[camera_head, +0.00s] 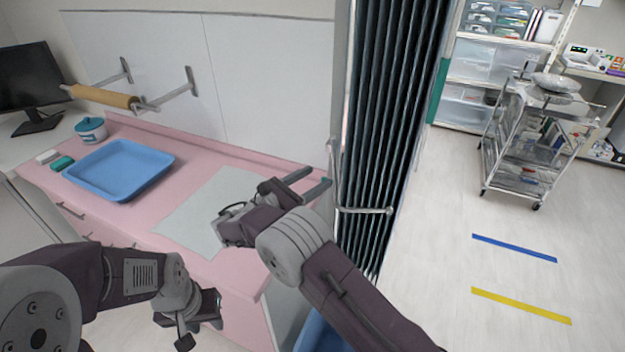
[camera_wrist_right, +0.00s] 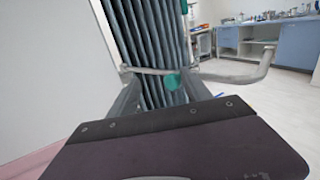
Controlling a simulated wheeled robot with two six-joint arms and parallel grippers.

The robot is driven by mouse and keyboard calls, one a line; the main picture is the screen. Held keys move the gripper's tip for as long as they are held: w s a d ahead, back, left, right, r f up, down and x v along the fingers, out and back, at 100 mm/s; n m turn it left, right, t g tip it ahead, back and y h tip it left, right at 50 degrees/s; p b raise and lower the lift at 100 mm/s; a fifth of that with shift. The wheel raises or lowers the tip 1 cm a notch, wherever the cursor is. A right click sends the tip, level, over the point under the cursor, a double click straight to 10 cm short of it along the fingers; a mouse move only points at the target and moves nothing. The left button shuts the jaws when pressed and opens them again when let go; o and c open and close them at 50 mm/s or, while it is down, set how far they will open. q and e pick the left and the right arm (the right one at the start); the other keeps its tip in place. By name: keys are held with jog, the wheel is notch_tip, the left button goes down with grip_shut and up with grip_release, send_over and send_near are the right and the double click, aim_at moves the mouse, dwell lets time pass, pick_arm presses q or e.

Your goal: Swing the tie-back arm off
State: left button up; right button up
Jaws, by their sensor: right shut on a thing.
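The dark pleated curtain (camera_head: 385,120) hangs gathered at the centre. The tie-back arm (camera_head: 365,210), a pale metal rod with a rounded end, crosses in front of its folds. In the right wrist view the tie-back arm (camera_wrist_right: 235,76) runs across the curtain (camera_wrist_right: 155,35) and bends up at its right end. My right gripper (camera_head: 312,183) reaches to the curtain's left edge. It is shut on the tie-back arm, though the exact contact is hard to see. My left gripper (camera_head: 203,318) hangs low, away from the curtain; its jaw opening is unclear.
A pink counter (camera_head: 130,225) with a blue tray (camera_head: 120,168) and a pale mat (camera_head: 195,215) stands to the left. A blue bin (camera_head: 318,335) sits below my right arm. A wire trolley (camera_head: 535,150) stands at the back right.

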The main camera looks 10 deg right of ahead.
pick_arm(q)
jog(key=shift+f, duration=0.1)
pick_arm(e)
jog(key=shift+a+f, duration=0.1)
jog(key=shift+f, duration=0.05)
pick_arm(q)
jog(key=shift+w+d+f+b, duration=0.1)
jog(key=shift+w+f+b, duration=0.2)
jog(key=shift+f+b, duration=0.35)
pick_arm(e)
jog(key=v, duration=0.8)
jog(key=shift+s+a, duration=0.25)
jog(key=shift+a, duration=0.05)
pick_arm(q)
jog(key=shift+s, duration=0.1)
pick_arm(e)
jog(key=shift+s+a, duration=0.1)
